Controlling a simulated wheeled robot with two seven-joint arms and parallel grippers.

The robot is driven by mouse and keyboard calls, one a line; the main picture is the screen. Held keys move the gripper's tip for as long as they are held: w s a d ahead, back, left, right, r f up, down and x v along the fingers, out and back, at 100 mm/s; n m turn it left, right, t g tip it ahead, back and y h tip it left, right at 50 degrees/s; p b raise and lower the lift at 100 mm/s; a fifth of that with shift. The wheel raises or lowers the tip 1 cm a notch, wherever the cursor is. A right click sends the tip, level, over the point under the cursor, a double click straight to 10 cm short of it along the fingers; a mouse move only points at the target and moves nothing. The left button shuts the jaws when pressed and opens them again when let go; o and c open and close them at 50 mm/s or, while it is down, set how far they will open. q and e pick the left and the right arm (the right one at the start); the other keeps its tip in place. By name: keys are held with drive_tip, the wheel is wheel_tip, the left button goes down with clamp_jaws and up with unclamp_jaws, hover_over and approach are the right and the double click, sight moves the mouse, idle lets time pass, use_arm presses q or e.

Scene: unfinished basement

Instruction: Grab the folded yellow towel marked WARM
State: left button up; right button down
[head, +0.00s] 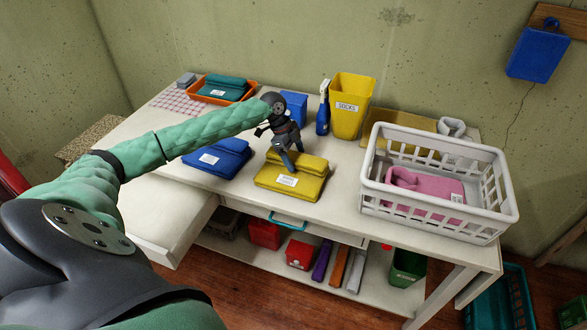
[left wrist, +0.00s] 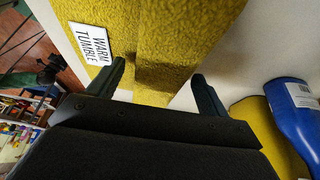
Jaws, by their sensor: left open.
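The folded yellow towel (head: 312,189) lies on the white table near its front edge, with a white label on its front. In the left wrist view the towel (left wrist: 190,35) fills the upper middle, and its label reads WARM TUMBLE. My left gripper (head: 286,162) is over the towel's back left part, pointing down. In the left wrist view the gripper (left wrist: 160,80) is open, with a folded end of the towel showing between and beyond its two fingers. I cannot tell whether the fingers touch it.
A blue folded towel (head: 222,158) lies to the left. Behind stand a blue box (head: 295,107), a blue spray bottle (head: 323,112) and a yellow SOCKS bin (head: 351,108). A white basket (head: 440,215) with a pink towel (head: 415,186) is at right. An orange tray (head: 252,91) sits back left.

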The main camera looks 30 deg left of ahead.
use_arm(q)
drive_tip(key=shift+d+f, duration=0.1)
drive_tip(key=shift+f, duration=0.1)
drive_tip(key=c, duration=1.2)
drive_tip(key=shift+o, duration=0.2)
drive_tip(key=shift+r, duration=0.1)
